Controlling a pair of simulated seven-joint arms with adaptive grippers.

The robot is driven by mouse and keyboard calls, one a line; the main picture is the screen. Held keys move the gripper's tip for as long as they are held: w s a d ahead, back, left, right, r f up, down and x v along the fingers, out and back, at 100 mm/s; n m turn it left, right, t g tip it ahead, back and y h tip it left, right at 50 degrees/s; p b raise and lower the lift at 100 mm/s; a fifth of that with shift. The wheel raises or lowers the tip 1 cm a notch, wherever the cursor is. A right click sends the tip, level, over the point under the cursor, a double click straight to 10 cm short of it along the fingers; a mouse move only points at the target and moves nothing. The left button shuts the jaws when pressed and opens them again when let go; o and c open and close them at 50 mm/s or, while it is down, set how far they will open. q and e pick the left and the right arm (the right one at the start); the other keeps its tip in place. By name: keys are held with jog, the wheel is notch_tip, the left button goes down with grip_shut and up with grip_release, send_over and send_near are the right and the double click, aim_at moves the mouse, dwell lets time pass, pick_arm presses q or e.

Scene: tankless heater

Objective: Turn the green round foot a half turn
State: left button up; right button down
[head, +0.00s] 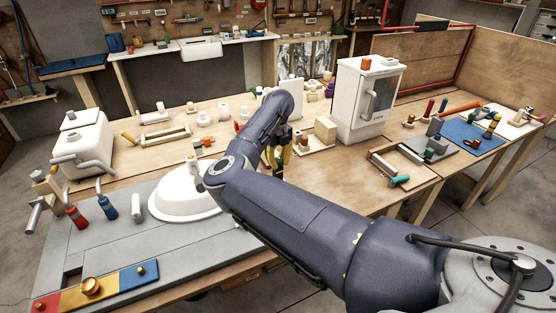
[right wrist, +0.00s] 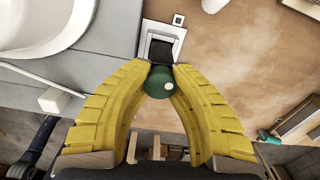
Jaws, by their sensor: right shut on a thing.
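The green round foot (right wrist: 158,84) is a dark green knob with a pale dot near its right edge. In the right wrist view it sits between the tips of my right gripper (right wrist: 160,76), whose yellow ribbed fingers close on it from both sides. A dark block in a white square frame (right wrist: 149,54) lies right beyond the foot. In the head view the yellow fingers of my right gripper (head: 278,158) show behind my arm, over the middle of the wooden table; I cannot make out the foot there. My left gripper is in neither view.
A white dome (head: 178,197) lies on the grey panel left of my right arm. A white cabinet (head: 352,100) stands behind and to the right. A small wooden-trimmed tray (head: 383,172) is on the right. Bare wood (right wrist: 245,65) lies right of the foot.

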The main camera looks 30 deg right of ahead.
jog(key=shift+f+n, duration=0.2)
jog(key=shift+n, duration=0.6)
jog(key=shift+s, duration=0.1)
jog(key=c, duration=1.5)
grip_release()
jog(key=shift+r, duration=0.1)
jog(key=shift+m, duration=0.9)
jog(key=m, duration=0.4)
jog(key=shift+m, duration=0.3)
